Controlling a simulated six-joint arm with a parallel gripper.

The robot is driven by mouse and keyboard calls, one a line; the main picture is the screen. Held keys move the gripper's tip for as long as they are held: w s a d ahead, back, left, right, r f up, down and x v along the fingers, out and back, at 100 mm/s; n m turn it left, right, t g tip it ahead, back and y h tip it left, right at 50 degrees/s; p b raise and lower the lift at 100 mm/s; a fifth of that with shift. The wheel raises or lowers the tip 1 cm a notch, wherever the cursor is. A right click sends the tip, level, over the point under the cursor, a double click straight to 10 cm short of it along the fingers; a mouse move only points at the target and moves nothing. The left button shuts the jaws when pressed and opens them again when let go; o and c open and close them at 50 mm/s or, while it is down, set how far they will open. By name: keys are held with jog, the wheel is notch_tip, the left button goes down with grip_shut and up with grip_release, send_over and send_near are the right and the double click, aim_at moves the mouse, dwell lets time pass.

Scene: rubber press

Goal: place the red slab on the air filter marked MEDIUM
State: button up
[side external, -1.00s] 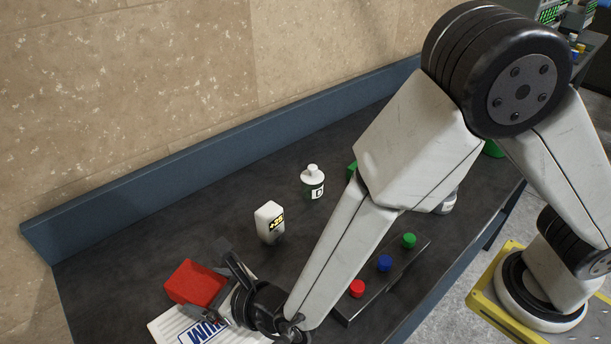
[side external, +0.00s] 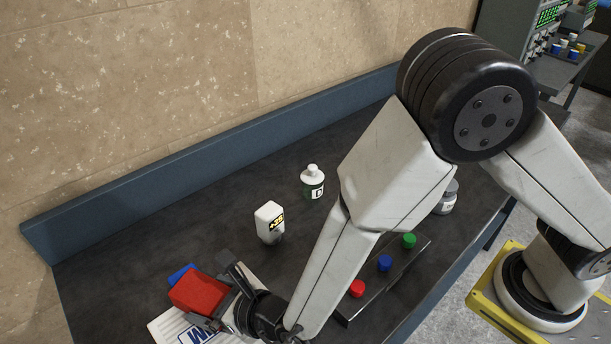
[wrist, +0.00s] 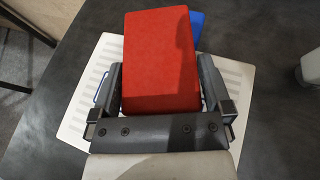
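The red slab (side external: 200,289) is between the fingers of my gripper (side external: 216,293), which looks shut on its sides; it also shows in the wrist view (wrist: 158,60). The air filter (side external: 168,326) is a white ribbed panel at the table's near left, with large blue lettering partly covered by my gripper; only an end of the word shows. In the wrist view the filter (wrist: 75,118) lies beneath the slab and sticks out on both sides. I cannot tell whether the slab touches it.
A blue piece (side external: 180,273) shows behind the slab. A white box-shaped bottle (side external: 268,220) and a white bottle marked D (side external: 312,183) stand further back. A panel with red (side external: 357,288), blue (side external: 385,263) and green (side external: 409,240) buttons lies right of my forearm.

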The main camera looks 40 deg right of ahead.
jog(key=shift+r, duration=0.15)
jog(key=shift+v, duration=3.8)
jog(key=w+d+m+g+h, duration=0.4)
jog(key=d+m+h, duration=0.65)
jog(key=d, duration=0.75)
jog(key=s+d+r+m+g+y, duration=0.2)
jog(key=d+m, duration=0.5)
jog(key=m, duration=0.8)
jog(key=s+d+r+m+g+y, duration=0.1)
jog(key=s+d+m+g+y, duration=0.2)
jog(key=d+m, duration=0.5)
jog(key=m+g, duration=0.1)
jog(key=m, duration=0.6)
jog(key=shift+s+d+r, duration=0.2)
jog(key=shift+d+r, duration=0.05)
jog(key=shift+r, duration=0.1)
